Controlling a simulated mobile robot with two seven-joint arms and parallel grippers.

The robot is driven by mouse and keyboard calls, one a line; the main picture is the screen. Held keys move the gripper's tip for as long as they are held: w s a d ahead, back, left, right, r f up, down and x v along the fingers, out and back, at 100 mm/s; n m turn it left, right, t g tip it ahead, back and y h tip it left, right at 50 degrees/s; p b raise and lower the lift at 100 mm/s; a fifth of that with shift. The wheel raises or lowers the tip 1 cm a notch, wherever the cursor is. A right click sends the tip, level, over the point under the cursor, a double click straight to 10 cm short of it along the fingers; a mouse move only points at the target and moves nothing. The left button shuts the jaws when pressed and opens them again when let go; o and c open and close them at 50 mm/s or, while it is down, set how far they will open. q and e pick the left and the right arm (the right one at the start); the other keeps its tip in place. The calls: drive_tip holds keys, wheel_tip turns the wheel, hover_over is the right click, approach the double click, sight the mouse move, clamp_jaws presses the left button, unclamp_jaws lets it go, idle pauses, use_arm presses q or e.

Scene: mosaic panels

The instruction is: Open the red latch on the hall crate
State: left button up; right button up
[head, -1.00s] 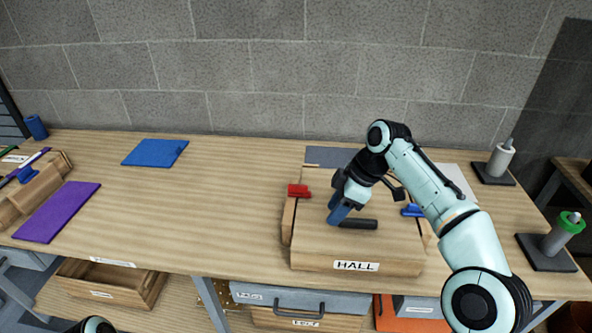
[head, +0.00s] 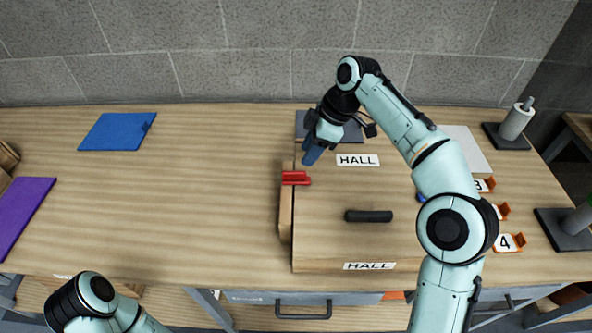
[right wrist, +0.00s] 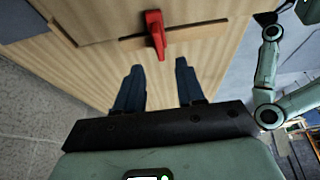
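The wooden hall crate (head: 330,235) has HALL labels on its top and front and a black handle on its lid. The red latch (head: 296,178) sits on its left edge. In the right wrist view the red latch (right wrist: 155,35) stands out from a wooden strip, ahead of the fingertips. My right gripper (head: 311,154) is over the crate's back left part, just behind the latch in the head view. In the right wrist view its blue fingers (right wrist: 158,80) are spread, with nothing between them. My left arm shows at the bottom left; its gripper is out of frame.
A blue latch (head: 421,197) on the crate's right is mostly hidden by my right arm. A blue mat (head: 117,131) and purple mat (head: 22,214) lie left. The tabletop left of the crate is clear.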

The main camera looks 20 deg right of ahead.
sight(296, 172)
drive_tip(key=b+x, duration=0.1)
drive_tip(key=x, duration=0.5)
drive_tip(key=shift+a+f, duration=0.15)
drive_tip(key=shift+f, duration=0.25)
use_arm(q)
drive_tip(key=shift+s+f, duration=0.4)
drive_tip(key=shift+f, duration=0.25)
drive_tip(key=shift+s+f, duration=0.35)
drive_tip(key=shift+f, duration=0.25)
use_arm(e)
drive_tip(key=shift+x, duration=0.75)
drive_tip(key=shift+w, duration=0.15)
clamp_jaws()
